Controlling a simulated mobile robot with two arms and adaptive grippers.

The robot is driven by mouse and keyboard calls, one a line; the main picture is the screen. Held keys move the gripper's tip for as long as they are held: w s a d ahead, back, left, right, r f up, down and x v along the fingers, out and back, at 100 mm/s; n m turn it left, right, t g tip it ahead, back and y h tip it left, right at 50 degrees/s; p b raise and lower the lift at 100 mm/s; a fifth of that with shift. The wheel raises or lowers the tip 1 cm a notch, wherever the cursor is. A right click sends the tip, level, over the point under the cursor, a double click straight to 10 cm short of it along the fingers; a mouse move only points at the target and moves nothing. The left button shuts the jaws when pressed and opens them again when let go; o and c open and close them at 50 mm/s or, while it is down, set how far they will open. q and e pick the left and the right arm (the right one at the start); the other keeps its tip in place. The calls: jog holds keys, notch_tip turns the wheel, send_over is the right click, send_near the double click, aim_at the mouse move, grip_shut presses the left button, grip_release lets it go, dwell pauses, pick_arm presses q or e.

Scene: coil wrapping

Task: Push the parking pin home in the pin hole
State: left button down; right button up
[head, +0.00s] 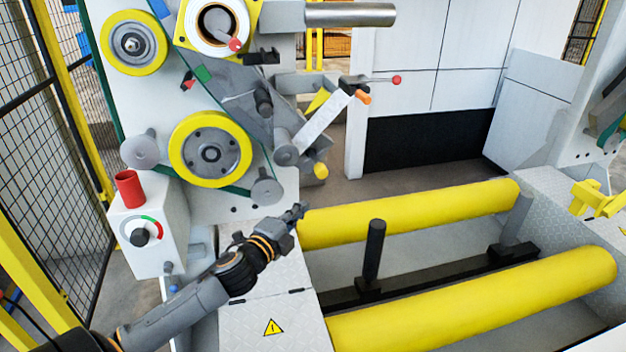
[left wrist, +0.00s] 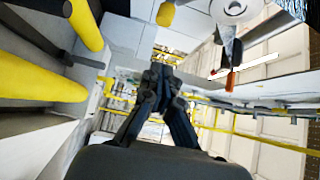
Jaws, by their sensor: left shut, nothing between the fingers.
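My left gripper (head: 300,209) is shut and empty, above the near plate beside the left end of the far yellow roller. Its closed fingers also show in the left wrist view (left wrist: 159,78). I cannot tell for sure which part is the parking pin, and no pin hole can be made out. Up and to the right of my gripper, apart from it, are a yellow knob (head: 320,170), an orange-tipped handle (head: 362,97) and a rod with a red ball (head: 397,80). The orange tip also shows in the left wrist view (left wrist: 230,81). My right gripper is not in view.
Two yellow rollers (head: 415,212) (head: 480,300) lie to the right, with a black post (head: 374,250) between them. A mesh fence (head: 60,150) borders the left side. Open air lies above the rollers.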

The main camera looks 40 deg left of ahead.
pick_arm(q)
jog(key=p, duration=0.1)
send_near(326, 172)
jog(key=w+d, duration=0.3)
jog(key=w+a, duration=0.2)
jog(key=a, duration=0.1)
jog(key=shift+w+a+p, duration=0.3)
